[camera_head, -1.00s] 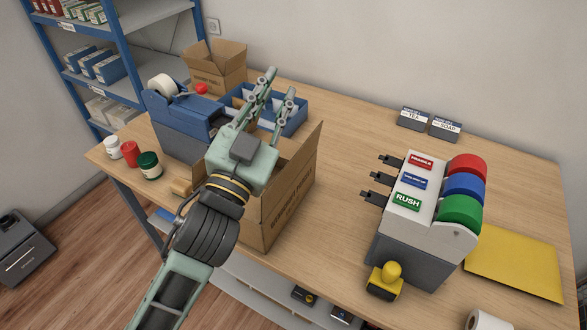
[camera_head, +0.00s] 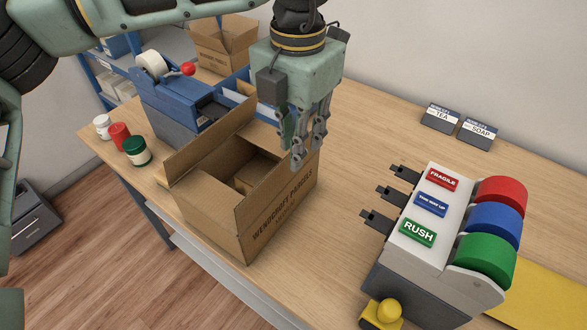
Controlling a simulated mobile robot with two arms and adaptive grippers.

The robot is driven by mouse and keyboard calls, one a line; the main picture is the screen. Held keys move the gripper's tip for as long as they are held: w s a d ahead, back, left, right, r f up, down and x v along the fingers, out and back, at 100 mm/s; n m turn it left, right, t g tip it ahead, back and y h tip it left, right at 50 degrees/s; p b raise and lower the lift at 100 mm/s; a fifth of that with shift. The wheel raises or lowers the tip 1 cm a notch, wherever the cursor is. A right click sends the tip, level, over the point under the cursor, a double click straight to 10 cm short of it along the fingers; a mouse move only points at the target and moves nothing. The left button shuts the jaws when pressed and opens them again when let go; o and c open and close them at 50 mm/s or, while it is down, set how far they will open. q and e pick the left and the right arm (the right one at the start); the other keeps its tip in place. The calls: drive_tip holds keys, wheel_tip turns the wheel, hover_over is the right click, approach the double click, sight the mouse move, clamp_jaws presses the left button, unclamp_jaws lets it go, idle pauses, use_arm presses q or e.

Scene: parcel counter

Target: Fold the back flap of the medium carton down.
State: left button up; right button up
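The medium carton (camera_head: 283,226) is a brown box with printed lettering, standing at the table's left front edge. Its top is open and a smaller brown box (camera_head: 258,174) lies inside. One long flap (camera_head: 208,142) stands up along its far left side. Another panel or flap (camera_head: 262,190) stands up above the printed side. My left gripper (camera_head: 309,152) points down at the carton's back right end, its fingers apart. It hides the back flap and that rim, so I cannot tell whether it touches them. My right gripper is out of view.
A blue tape dispenser (camera_head: 180,108) and blue bin (camera_head: 238,84) stand behind the carton. Jars (camera_head: 136,151) stand to the left. A label dispenser (camera_head: 435,240) with coloured rolls stands on the right. Bare table lies between it and the carton.

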sight(284, 159)
use_arm(q)
drive_tip(key=shift+y, duration=0.5)
drive_tip(key=f+b, duration=0.1)
drive_tip(key=w+a+f+b, duration=0.1)
drive_tip(key=a+f, duration=0.1)
drive_tip(key=shift+w+f+b, duration=0.25)
drive_tip(key=shift+f+b, duration=0.1)
drive_tip(key=shift+b, duration=0.05)
drive_tip(key=shift+s+a, duration=0.1)
drive_tip(key=shift+a+f, duration=0.1)
drive_tip(key=shift+f, duration=0.15)
drive_tip(key=f+p, duration=0.1)
drive_tip(key=f, duration=0.6)
drive_tip(key=shift+w+a+p, duration=0.2)
drive_tip(key=shift+p, duration=0.15)
drive_tip(key=shift+f, duration=0.1)
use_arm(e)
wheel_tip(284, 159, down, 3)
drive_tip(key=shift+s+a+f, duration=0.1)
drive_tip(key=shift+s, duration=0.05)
use_arm(q)
clamp_jaws()
